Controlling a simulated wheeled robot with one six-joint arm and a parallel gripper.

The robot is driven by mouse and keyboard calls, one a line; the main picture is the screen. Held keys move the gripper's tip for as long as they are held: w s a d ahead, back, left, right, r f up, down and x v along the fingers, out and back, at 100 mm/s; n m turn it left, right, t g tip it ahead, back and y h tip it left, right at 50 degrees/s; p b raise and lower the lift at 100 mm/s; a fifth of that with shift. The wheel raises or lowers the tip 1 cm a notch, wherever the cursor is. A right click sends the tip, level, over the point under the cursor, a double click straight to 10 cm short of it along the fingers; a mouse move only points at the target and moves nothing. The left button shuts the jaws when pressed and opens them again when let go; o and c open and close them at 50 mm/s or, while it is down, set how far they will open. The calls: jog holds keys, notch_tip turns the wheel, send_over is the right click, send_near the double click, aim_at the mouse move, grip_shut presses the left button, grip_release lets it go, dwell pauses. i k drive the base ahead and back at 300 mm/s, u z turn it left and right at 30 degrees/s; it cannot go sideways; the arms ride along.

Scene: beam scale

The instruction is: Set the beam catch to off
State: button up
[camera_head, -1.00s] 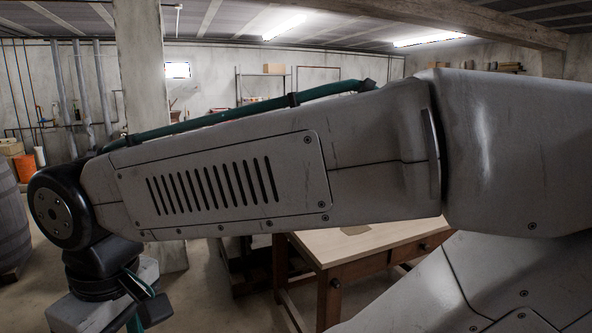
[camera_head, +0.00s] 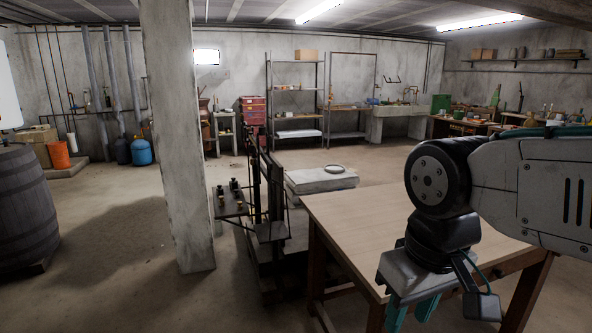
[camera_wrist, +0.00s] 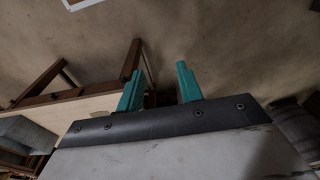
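The beam scale (camera_head: 277,195) stands on the floor left of the table in the head view, a dark upright frame with a small side shelf (camera_head: 229,208) holding several small weights. The beam catch is too small and dark to make out. My gripper (camera_head: 412,311) is at the right, by the near edge of the wooden table, well apart from the scale. In the wrist view its two teal fingers (camera_wrist: 159,75) are spread with nothing between them. The scale cannot be made out in the wrist view.
The wooden table (camera_head: 370,211) lies between my arm and the scale. A concrete pillar (camera_head: 178,135) stands just left of the scale. A low pale block (camera_head: 320,179) with a round plate sits behind it. A barrel (camera_head: 25,210) is far left. Floor left of the pillar is open.

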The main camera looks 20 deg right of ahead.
aim_at(253, 162)
jog(key=u, duration=0.05)
jog(key=i, duration=1.4)
jog(key=u, duration=1)
jog(key=i, duration=1.4)
jog(key=z, duration=0.85)
jog(key=i, duration=0.2)
jog(key=z, duration=0.3)
